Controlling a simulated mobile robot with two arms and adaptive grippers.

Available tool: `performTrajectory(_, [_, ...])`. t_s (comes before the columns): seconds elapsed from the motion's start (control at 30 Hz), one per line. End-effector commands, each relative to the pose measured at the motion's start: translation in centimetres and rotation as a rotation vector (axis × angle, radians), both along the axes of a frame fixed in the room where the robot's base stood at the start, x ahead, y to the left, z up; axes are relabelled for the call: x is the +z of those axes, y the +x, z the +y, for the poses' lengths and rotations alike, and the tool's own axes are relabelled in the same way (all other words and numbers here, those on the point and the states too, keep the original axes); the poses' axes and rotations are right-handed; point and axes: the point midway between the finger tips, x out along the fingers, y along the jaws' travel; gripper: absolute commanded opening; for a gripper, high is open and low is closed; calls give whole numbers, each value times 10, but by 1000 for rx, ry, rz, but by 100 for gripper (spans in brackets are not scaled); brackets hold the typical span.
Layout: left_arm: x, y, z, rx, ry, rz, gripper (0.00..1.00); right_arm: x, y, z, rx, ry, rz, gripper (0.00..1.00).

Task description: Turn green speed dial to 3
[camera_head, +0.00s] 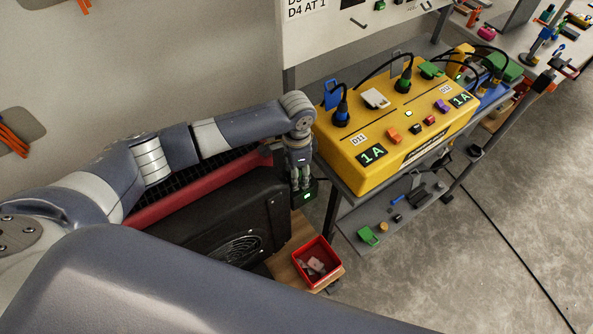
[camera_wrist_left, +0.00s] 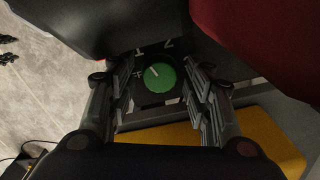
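The green speed dial (camera_wrist_left: 160,77) shows in the left wrist view as a round green knob on a dark panel. A light pointer line on it points to the upper left, and pale marks lie around it, too blurred to read fully. My left gripper (camera_wrist_left: 160,72) is open, with one finger on each side of the dial and visible gaps between. In the head view my left gripper (camera_head: 301,182) points down at the end of a black machine (camera_head: 245,210), and the dial cannot be made out there. My right gripper is not in view.
A yellow box (camera_head: 360,175) with plugs, cables and switches stands on a grey table just right of my left gripper. A red bin (camera_head: 329,277) with small parts sits below on a wooden surface. A lower shelf (camera_head: 415,215) holds loose items. Open floor lies at the right.

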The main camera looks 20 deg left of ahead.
Motion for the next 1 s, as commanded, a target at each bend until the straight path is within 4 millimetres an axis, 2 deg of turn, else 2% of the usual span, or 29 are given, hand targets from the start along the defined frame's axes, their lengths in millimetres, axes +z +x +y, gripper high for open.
performTrajectory(0.3, [1,0,0,1,1,1,51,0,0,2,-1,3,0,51])
performTrajectory(0.43, [12,0,0,1,0,0,51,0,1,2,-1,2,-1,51])
performTrajectory(0.8, [87,1,0,0,-1,-3,51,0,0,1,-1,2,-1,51])
performTrajectory(1.0, [113,0,0,1,0,-1,51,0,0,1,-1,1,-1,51])
